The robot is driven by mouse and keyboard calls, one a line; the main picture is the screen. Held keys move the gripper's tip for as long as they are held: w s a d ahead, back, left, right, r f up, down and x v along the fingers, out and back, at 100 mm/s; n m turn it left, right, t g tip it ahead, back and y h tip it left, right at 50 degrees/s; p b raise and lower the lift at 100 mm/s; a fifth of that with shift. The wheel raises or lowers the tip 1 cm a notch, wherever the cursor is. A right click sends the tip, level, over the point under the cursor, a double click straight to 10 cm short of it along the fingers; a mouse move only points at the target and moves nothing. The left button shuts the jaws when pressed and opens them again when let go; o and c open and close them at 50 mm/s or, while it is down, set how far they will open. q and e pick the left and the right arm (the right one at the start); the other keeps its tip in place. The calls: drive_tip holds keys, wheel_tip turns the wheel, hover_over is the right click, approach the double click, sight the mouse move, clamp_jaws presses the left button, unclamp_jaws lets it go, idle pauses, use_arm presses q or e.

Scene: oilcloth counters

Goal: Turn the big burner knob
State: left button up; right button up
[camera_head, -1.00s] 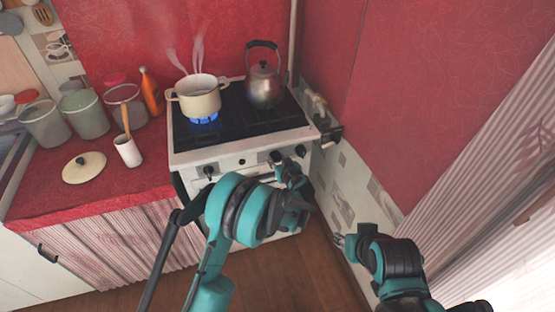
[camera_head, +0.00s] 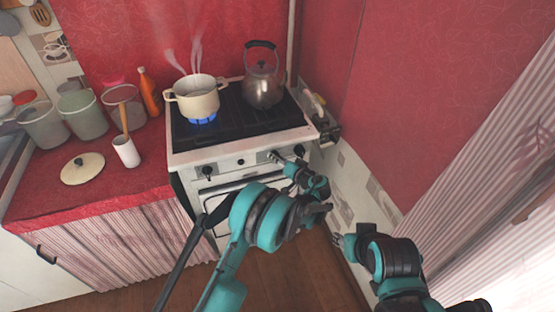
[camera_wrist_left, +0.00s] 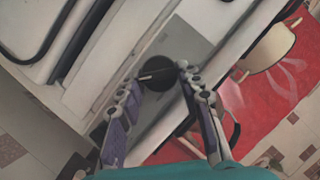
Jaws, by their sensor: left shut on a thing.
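The white stove (camera_head: 190,157) has a row of black knobs along its front panel. My left gripper (camera_head: 272,156) reaches up to this panel, right of its middle. In the left wrist view its fingertips (camera_wrist_left: 161,73) are on either side of a round black knob (camera_wrist_left: 158,82), and the gripper is shut on it. In the head view this knob is mostly hidden by the gripper. Another knob (camera_head: 208,172) shows at the panel's left and one (camera_head: 299,150) at its right. My right gripper (camera_head: 337,240) is low at the right, away from the stove; its fingers are too small to read.
A cream pot (camera_head: 196,100) steams over a blue flame (camera_head: 202,123) on the left burner. A kettle (camera_head: 263,85) stands at the back right of the hob. The tiled wall (camera_head: 350,180) is close on the right. A red counter (camera_head: 60,205) with jars is on the left.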

use_arm(q)
drive_tip(key=shift+d+m, duration=0.1)
drive_tip(key=shift+m, duration=0.3)
drive_tip(key=shift+y, duration=0.3)
drive_tip(key=o, duration=1.2)
drive_tip(key=shift+c, duration=0.2)
